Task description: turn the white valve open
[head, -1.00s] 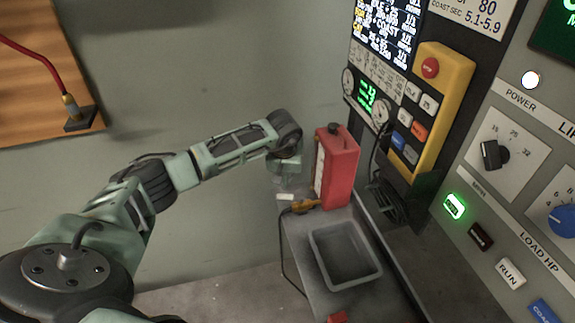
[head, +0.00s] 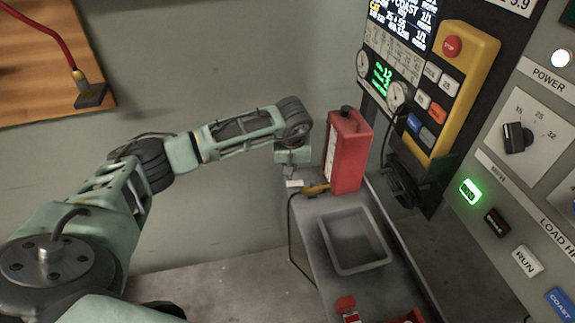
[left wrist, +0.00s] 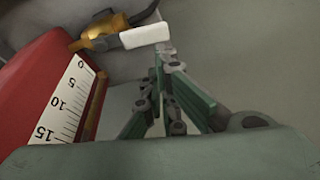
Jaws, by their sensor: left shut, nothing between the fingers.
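The white valve handle (head: 294,183) sticks out to the left from a brass valve body (head: 315,189) at the foot of a red canister (head: 347,150). In the left wrist view the white handle (left wrist: 145,35) lies sideways near the top, beside the brass body (left wrist: 103,35). My left gripper (left wrist: 166,58) is shut and empty, its tips close to the handle's right end; I cannot tell whether they touch. In the head view its fingers are mostly hidden under the wrist. My right gripper is not in view.
The canister stands on a grey bench with an empty grey tray (head: 328,236). A dark cable hangs from the valve. A control panel (head: 520,200) with buttons and a yellow pendant (head: 465,75) rise at the right. Red items (head: 346,305) lie at the bench's front. Open floor lies left.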

